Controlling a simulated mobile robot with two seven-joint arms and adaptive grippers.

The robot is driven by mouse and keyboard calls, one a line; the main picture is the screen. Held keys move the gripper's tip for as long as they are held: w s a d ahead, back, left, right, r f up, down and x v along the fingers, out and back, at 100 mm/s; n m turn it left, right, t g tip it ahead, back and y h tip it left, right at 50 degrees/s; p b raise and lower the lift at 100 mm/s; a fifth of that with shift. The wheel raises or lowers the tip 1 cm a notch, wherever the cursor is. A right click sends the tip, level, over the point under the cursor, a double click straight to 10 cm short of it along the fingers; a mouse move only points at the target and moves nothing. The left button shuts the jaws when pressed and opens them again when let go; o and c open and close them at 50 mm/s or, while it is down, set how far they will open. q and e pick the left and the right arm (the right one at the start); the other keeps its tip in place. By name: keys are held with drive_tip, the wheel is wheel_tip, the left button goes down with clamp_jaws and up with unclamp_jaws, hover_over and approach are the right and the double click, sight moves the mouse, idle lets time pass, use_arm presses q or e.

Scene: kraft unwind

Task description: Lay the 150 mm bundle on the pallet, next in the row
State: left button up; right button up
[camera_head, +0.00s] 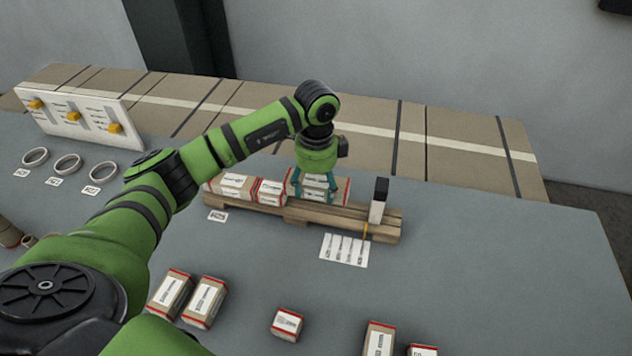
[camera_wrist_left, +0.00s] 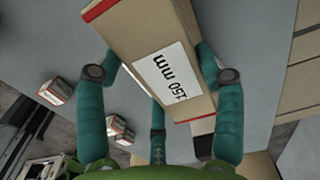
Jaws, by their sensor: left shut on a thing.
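My left gripper (camera_head: 315,187) is over the middle of the wooden pallet (camera_head: 385,229), its teal fingers closed around the 150 mm bundle (camera_head: 342,187). In the left wrist view this bundle (camera_wrist_left: 140,32) is a brown block with a white "150 mm" label, between the fingers. Two bundles with red ends, one longer (camera_head: 232,186) and one shorter (camera_head: 268,192), lie in a row on the pallet to the left of the held one. The held bundle is close beside the shorter one; whether it touches the pallet I cannot tell. My right gripper is not in view.
A black-and-white block (camera_head: 378,203) stands at the pallet's right end, with a printed card (camera_head: 344,250) in front. Several loose bundles (camera_head: 287,323) lie along the near table. Rings (camera_head: 67,168) and a white board with yellow knobs (camera_head: 80,118) are at left.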

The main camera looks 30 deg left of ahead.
sight(316, 210)
use_arm(q)
drive_tip(key=shift+f, duration=0.3)
drive_tip(key=shift+f+b, duration=1.6)
drive_tip(key=shift+f, duration=0.6)
drive_tip(key=shift+f, duration=0.2)
drive_tip(key=o, duration=1.3)
wheel_tip(316, 210, up, 12)
drive_tip(key=shift+r, duration=0.1)
